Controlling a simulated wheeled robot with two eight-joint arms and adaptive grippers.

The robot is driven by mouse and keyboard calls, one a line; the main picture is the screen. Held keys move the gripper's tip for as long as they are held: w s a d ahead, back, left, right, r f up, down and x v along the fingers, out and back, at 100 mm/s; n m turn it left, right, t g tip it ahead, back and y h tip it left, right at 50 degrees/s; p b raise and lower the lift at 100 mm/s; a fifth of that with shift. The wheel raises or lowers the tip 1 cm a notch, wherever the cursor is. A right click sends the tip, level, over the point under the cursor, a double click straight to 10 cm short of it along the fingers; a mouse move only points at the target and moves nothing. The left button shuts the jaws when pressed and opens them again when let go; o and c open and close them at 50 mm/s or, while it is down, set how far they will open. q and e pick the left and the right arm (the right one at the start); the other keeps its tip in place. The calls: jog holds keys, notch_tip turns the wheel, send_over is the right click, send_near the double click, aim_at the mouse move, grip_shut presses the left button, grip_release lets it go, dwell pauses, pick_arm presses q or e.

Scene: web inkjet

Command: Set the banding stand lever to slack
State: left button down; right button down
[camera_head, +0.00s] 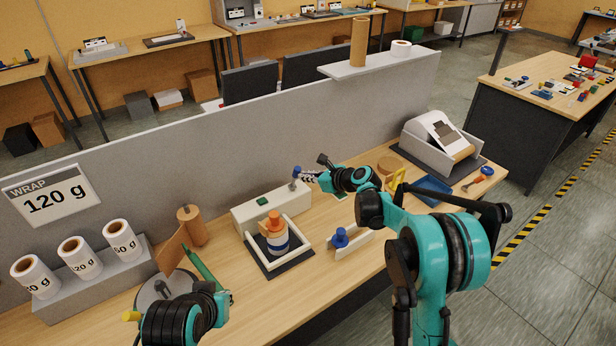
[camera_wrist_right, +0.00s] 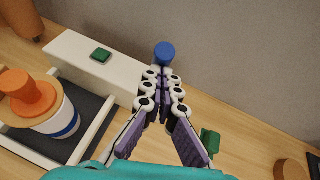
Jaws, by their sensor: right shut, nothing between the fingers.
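The banding stand is a long white box (camera_head: 271,209) with a green button (camera_head: 262,201) on top. Its lever has a blue knob (camera_head: 297,171) on a grey shaft, at the box's right end. In the right wrist view the blue knob (camera_wrist_right: 165,53) sits just beyond the fingertips. My right gripper (camera_head: 310,176) is shut and empty, close beside the knob on its right; I cannot tell if they touch. It also shows in the right wrist view (camera_wrist_right: 161,78), fingers together, hiding the shaft.
A banded orange-and-white stack (camera_head: 276,240) stands in a white-railed frame before the box. A blue-knobbed holder (camera_head: 341,238) lies to its right. A grey partition (camera_head: 150,165) rises behind. A brown roll (camera_head: 191,225) stands left, and a blue tray (camera_head: 433,190) lies right.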

jog(key=w+a+r+g+h+p, duration=0.1)
jog(key=p, duration=0.1)
jog(key=w+a+r+g+h+p, duration=0.1)
jog(key=w+p, duration=0.1)
jog(key=w+a+r+g+h+p, duration=0.1)
jog(key=g+p, duration=0.1)
jog(key=shift+w+a+m, duration=0.1)
jog(key=shift+w+m, duration=0.15)
jog(key=shift+m, duration=0.05)
jog(key=w+p, duration=0.1)
jog(key=w+a+p, duration=0.2)
jog(key=w, duration=0.1)
jog(key=shift+a+f, duration=0.25)
jog(key=shift+f, duration=0.05)
jog(key=shift+a, duration=0.1)
